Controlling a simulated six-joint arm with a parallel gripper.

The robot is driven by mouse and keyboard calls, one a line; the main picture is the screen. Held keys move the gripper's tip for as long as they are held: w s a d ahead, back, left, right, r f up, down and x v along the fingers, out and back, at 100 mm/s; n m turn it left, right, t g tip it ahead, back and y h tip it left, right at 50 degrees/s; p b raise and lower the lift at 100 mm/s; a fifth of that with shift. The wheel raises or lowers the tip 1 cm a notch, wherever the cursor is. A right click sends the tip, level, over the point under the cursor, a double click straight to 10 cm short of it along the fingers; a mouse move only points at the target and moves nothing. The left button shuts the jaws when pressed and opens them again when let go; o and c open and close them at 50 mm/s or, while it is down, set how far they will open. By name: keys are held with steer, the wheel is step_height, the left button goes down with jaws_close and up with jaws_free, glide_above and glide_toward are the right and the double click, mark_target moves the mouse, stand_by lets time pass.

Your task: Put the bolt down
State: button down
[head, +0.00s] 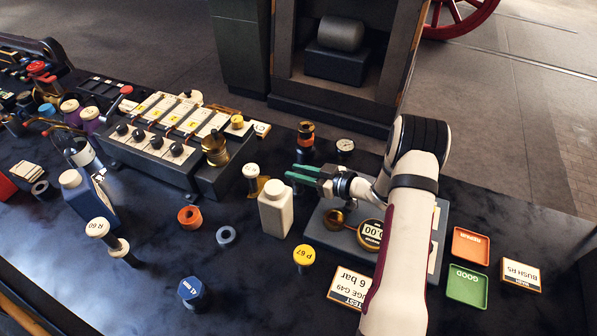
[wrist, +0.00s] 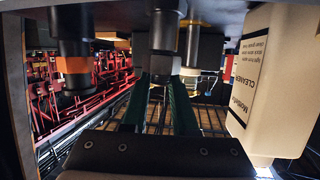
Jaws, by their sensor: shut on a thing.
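My gripper (head: 290,173), with green fingers, is level above the bench, pointing left, just behind the white bottle (head: 275,208). In the wrist view my gripper (wrist: 161,85) is shut on the bolt (wrist: 163,50), a dark grey piece with a narrow shank and wider head between the fingertips. The wrist picture is upside down, so the shank points down towards the bench. I cannot tell whether its end touches anything. In the head view the bolt is too small and dark to make out.
A white-capped brass piece (head: 251,173) stands left of the fingertips, and an orange-banded dark piece (head: 306,135) stands behind. A grey box (head: 317,222) lies under my arm.

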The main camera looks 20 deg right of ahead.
steer(key=c, duration=0.7)
jaws_free()
steer(key=shift+f, duration=0.1)
